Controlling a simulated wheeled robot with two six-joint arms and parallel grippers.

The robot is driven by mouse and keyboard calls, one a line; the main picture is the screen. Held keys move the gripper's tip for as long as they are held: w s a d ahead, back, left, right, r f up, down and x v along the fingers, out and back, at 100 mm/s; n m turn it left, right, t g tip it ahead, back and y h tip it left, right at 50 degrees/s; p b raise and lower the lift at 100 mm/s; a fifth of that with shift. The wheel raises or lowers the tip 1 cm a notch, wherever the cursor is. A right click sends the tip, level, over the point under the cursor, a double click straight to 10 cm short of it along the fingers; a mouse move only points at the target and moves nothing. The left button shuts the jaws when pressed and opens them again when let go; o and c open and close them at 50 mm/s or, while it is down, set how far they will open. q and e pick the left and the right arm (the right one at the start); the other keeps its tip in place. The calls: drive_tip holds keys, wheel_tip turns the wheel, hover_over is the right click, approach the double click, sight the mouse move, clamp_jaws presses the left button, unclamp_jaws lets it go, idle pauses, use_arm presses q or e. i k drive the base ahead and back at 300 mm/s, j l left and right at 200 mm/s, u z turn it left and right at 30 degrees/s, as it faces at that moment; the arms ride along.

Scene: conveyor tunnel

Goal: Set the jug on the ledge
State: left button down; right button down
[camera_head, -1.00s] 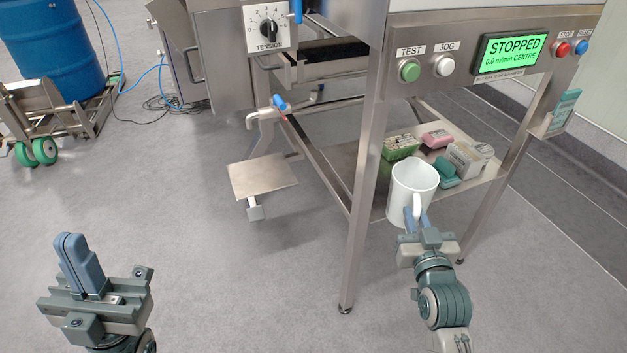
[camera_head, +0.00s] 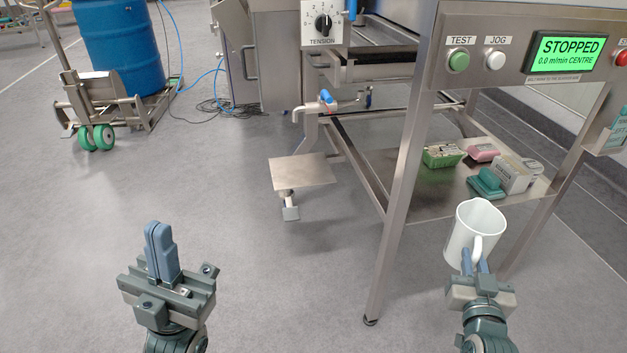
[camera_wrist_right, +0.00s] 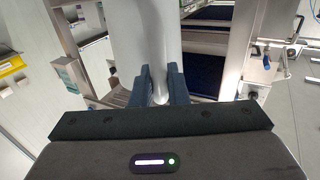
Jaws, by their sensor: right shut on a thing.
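The white jug (camera_head: 474,228) is upright in the air at the right of the head view, in front of the machine's lower shelf. My right gripper (camera_head: 475,264) is shut on the jug's handle, which faces me. In the right wrist view the jug (camera_wrist_right: 153,30) stands beyond the blue fingers (camera_wrist_right: 160,88). A small flat metal plate (camera_head: 302,172), seemingly the ledge, juts out below a blue-handled tap and is bare. It lies left of the jug, well apart from it. My left gripper (camera_head: 160,250) is empty, its blue fingers together, over the floor.
A machine leg (camera_head: 402,190) stands between the plate and the jug. A control panel (camera_head: 520,58) reads STOPPED. A blue drum (camera_head: 122,45) on a trolley stands far left. Floor in front is clear.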

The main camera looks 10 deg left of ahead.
sight(299, 174)
drive_tip(key=k+j+u, duration=0.15)
drive_tip(key=u, duration=0.15)
drive_tip(key=j+u, duration=0.1)
drive_tip(key=u, duration=0.25)
drive_tip(key=i+u, duration=0.15)
drive_tip(key=u, duration=0.15)
drive_tip(key=j+u, duration=0.1)
drive_tip(key=u, duration=0.25)
drive_tip(key=i, duration=0.45)
